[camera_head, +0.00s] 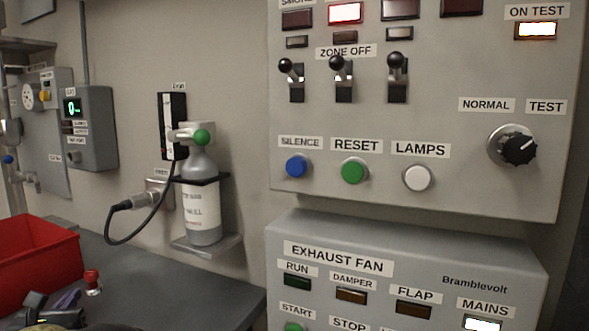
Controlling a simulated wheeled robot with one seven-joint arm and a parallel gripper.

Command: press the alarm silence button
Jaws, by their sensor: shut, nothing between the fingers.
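The blue button under the SILENCE label (301,143) is the alarm silence button (296,166). It sits at the lower left of the upper grey panel (440,110), and nothing covers it. To its right are the green RESET button (354,170) and the white LAMPS button (418,178). I cannot make out my gripper in this view. Dark and yellowish shapes at the bottom left edge are cut off and cannot be identified.
Three toggle switches (343,78) and a black rotary knob (519,149) stick out from the upper panel. An exhaust fan box (410,265) sits below it. A gas cylinder (201,200) stands on a wall bracket at left. A red bin (38,262) is on the dark bench.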

